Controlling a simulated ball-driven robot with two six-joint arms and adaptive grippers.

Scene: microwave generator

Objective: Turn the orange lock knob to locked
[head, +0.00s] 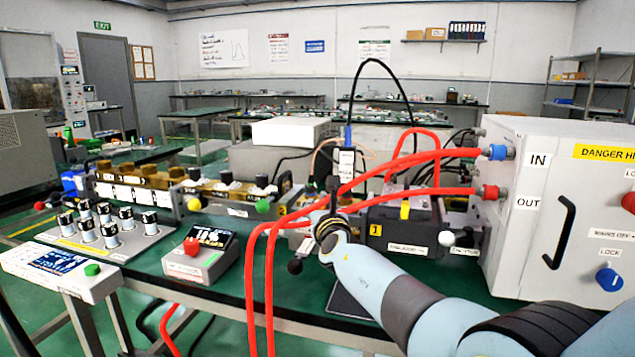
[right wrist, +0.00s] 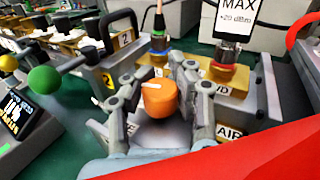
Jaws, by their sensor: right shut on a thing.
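The orange lock knob (right wrist: 159,99) shows in the middle of the right wrist view, with a white pointer line on its top towards the left. My right gripper (right wrist: 163,88) has its two fingers closed on either side of the knob. In the head view my right arm comes in from the lower right and its gripper (head: 328,208) is at the bench hardware. The knob is hidden there. The labels beside the knob are partly covered by the fingers. My left gripper is in neither view.
Red hoses (head: 270,290) loop close around my right arm, and red also fills the lower right of the wrist view. A green ball handle (right wrist: 45,80) stands left of the knob. The white cabinet (head: 520,240) stands at right.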

